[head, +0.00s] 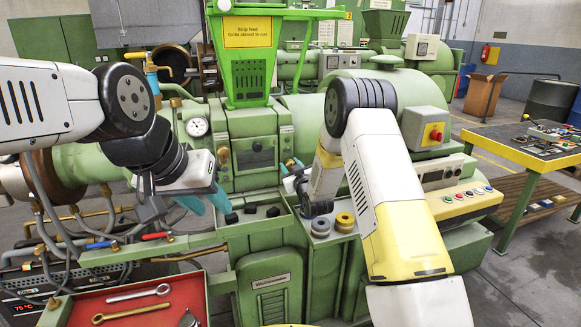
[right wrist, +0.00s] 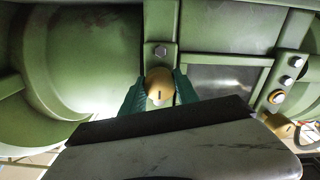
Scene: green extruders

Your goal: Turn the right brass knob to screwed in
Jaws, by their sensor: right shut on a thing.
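The right brass knob (right wrist: 159,84) sits on the green machine front, between the two teal fingers of my right gripper (right wrist: 160,92) in the right wrist view. The fingers are shut on it from both sides. A short dark mark shows on its face, close to upright in that view. In the head view the knob (head: 290,162) is small and partly hidden by my right gripper (head: 291,172). My left gripper (head: 207,203) hangs open and empty, its teal fingers apart, in front of the machine at left of centre.
Another brass knob (right wrist: 278,122) stands at the right of the right wrist view, near several small buttons. A pressure gauge (head: 197,127) is above my left gripper. A red tray (head: 150,312) with wrenches lies at lower left. A yellow-edged workbench (head: 500,145) stands at right.

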